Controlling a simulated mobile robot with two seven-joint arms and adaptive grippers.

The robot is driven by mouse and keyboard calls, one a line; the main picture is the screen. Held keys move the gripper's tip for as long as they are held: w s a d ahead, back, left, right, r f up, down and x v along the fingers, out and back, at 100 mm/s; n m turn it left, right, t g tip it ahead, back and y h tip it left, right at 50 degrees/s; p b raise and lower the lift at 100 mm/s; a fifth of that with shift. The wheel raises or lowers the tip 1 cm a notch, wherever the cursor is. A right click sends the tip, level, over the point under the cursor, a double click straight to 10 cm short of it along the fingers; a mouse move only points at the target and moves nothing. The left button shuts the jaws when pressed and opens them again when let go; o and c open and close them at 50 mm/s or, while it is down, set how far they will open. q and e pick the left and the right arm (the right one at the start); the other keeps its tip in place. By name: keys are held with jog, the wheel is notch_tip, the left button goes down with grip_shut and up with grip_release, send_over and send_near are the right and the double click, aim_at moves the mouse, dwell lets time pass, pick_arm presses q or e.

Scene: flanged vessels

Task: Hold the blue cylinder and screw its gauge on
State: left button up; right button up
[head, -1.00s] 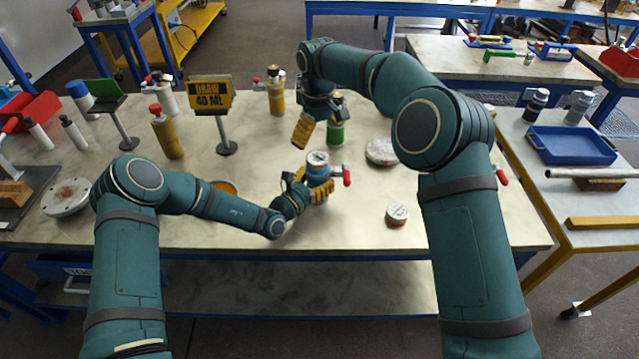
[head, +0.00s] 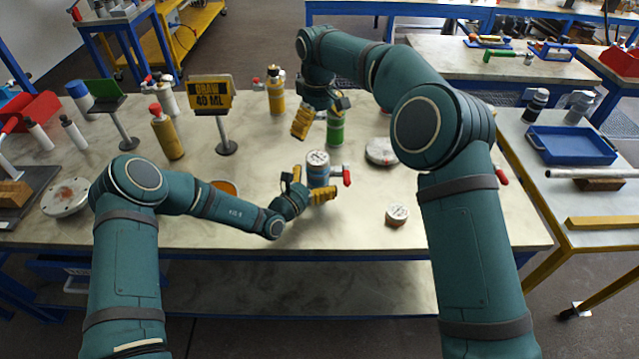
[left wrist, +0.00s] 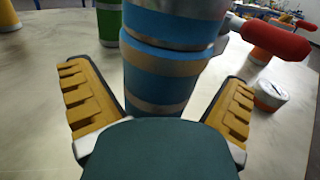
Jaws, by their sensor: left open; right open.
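The blue cylinder (head: 318,174) stands upright near the table's middle, with a pale round dial-like face on top and a red-handled valve at its right. My left gripper (head: 310,184) is open, with its yellow fingers on either side of the cylinder. In the left wrist view the blue cylinder (left wrist: 158,78) stands between the spread fingers, with gaps on both sides; its top is cut off. I cannot tell whether the dial face is its gauge. My right gripper (head: 321,112) is open and empty, above and beside the green cylinder (head: 335,132).
A small round piece with a pale top (head: 397,214) lies to the right, near the front edge. A flat grey disc (head: 381,151) lies behind it. A yellow bottle (head: 167,135) and the "DRAW 40 ML" sign (head: 211,95) stand at left. The front middle is clear.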

pick_arm(q)
jog(key=v, duration=1.1)
jog(key=shift+s+a, duration=0.25)
jog(key=shift+a, duration=0.05)
